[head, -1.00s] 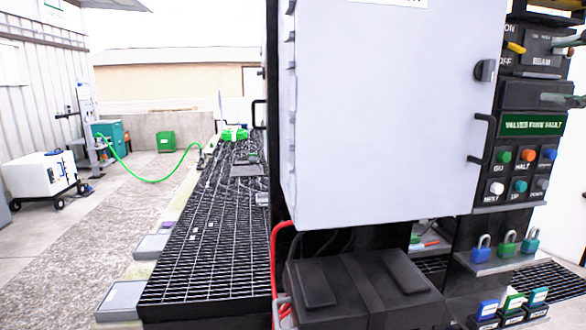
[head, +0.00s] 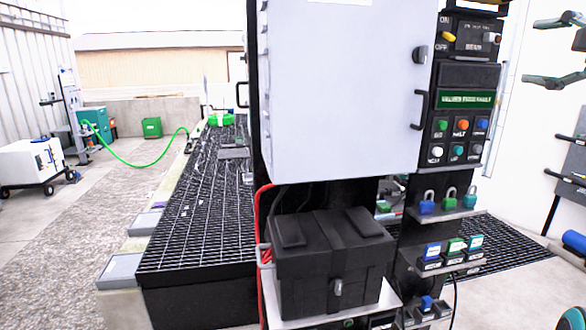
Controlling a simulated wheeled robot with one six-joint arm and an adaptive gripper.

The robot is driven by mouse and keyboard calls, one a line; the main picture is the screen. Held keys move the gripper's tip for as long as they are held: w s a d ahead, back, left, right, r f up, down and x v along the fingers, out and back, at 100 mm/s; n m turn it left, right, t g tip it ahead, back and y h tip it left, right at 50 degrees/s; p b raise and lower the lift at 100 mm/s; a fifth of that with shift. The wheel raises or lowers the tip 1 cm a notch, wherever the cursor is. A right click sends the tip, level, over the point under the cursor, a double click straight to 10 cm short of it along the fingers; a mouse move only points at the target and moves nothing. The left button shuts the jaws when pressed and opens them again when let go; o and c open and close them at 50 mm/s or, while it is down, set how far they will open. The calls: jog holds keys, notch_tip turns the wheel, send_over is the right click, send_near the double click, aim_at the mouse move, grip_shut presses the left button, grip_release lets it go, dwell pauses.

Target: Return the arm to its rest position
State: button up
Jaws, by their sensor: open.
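My gripper (head: 536,51) reaches in from the upper right edge of the head view. Its two dark, teal-tinted fingers point left and stand well apart, one above the other, with nothing between them. It appears in front of a white wall, to the right of the control panel (head: 468,75), with a visible gap between them. The rest of my arm is mostly outside the picture.
A grey cabinet (head: 340,100) stands in the middle, above a black case (head: 330,260). Padlocks (head: 450,198) sit on a shelf under the panel. Dark grating (head: 205,210) lies left. A blue cylinder (head: 574,241) lies at the right edge. Concrete floor shows right.

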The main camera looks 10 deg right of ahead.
jog(key=w+a+f, duration=0.1)
jog(key=w+f, duration=0.4)
jog(key=f, duration=0.8)
jog(key=w+a+f, duration=0.1)
jog(key=w+f, duration=0.3)
jog(key=f, duration=0.8)
jog(key=s+a+f+n+h, duration=0.1)
jog(key=s+a+f, duration=0.15)
jog(key=f, duration=0.55)
jog(key=s+a+f+n, duration=0.1)
jog(key=a+f, duration=0.2)
jog(key=f, duration=0.6)
jog(key=s+a+f+h, duration=0.1)
jog(key=a+f, duration=0.2)
jog(key=f, duration=0.5)
jog(key=s+a+f+n+g, duration=0.1)
jog(key=s+a+f+n, duration=0.2)
jog(key=s+a+f, duration=0.45)
jog(key=s+a+f+n+g, duration=0.1)
jog(key=s+a+f+n, duration=0.25)
jog(key=s+f, duration=0.65)
jog(key=s+a+r+n, duration=0.1)
jog(key=s+a+n, duration=0.2)
jog(key=s, duration=0.9)
jog(key=s+a+r+n+g+y, duration=0.1)
jog(key=s+a+n, duration=0.2)
jog(key=s, duration=1)
jog(key=n, duration=0.3)
jog(key=shift+s, duration=0.15)
jog(key=shift+a+r, duration=0.1)
